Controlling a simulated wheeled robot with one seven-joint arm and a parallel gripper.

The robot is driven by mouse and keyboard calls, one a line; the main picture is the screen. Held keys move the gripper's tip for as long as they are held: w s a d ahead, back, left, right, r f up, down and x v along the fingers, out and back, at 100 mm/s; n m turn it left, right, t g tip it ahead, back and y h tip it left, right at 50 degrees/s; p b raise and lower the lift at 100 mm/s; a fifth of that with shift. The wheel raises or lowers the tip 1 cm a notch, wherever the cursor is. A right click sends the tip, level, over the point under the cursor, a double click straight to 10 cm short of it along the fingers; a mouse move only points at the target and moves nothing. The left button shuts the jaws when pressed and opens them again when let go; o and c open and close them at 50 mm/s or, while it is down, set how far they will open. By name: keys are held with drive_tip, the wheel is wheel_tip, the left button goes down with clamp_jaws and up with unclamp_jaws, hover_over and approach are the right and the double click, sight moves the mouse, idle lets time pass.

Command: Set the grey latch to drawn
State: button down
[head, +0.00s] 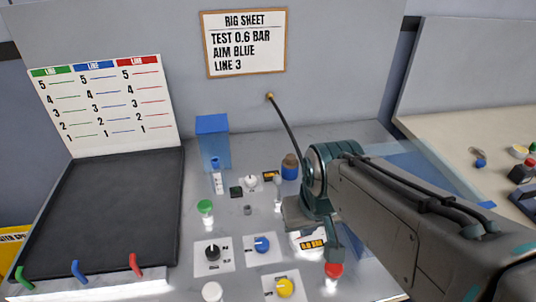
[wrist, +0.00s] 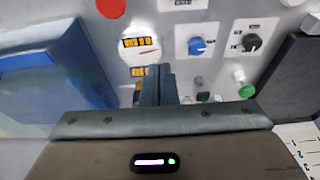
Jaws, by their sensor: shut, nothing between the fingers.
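A small grey piece (head: 247,209), which looks like the grey latch, stands on the panel between the green-topped knob and the gauge. It also shows in the wrist view (wrist: 198,82), right of my fingers. Its setting is too small to read. My gripper (head: 335,250) is over the right part of the panel, beside the round gauge and behind the red button, to the right of the grey piece. In the wrist view my gripper's fingers (wrist: 158,72) are together and empty, apart from the grey piece, with the gauge just beyond their tips.
A black knob (head: 212,252), a blue knob (head: 262,244), a yellow knob (head: 285,288), a green-topped knob (head: 205,207) and a red button (head: 333,270) crowd the panel. The gauge (head: 312,244) reads 0.6 bar. A blue tank (head: 213,140) stands behind. A dark tray (head: 115,215) lies left.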

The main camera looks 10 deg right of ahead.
drive_tip(key=m+b, duration=0.1)
drive_tip(key=b, duration=0.1)
approach(278, 188)
drive_tip(key=s+r, duration=0.5)
drive_tip(key=r, duration=0.1)
drive_tip(key=w+f+m+g+b, duration=0.1)
drive_tip(key=w+f, duration=0.1)
drive_tip(key=w, duration=1.2)
drive_tip(key=shift+d+g+h+b, duration=0.25)
drive_tip(key=shift+g+h+b, duration=0.05)
drive_tip(key=shift+b, duration=0.05)
drive_tip(key=shift+f, duration=0.25)
drive_tip(key=f, duration=0.6)
drive_tip(key=w+f, duration=0.1)
drive_tip(key=f, duration=0.3)
drive_tip(key=shift+d, duration=0.35)
drive_tip(key=s, duration=0.2)
drive_tip(key=s+r+p, duration=0.1)
drive_tip(key=shift+s+a, duration=0.35)
drive_tip(key=shift+a, duration=0.05)
drive_tip(key=shift+b, duration=0.5)
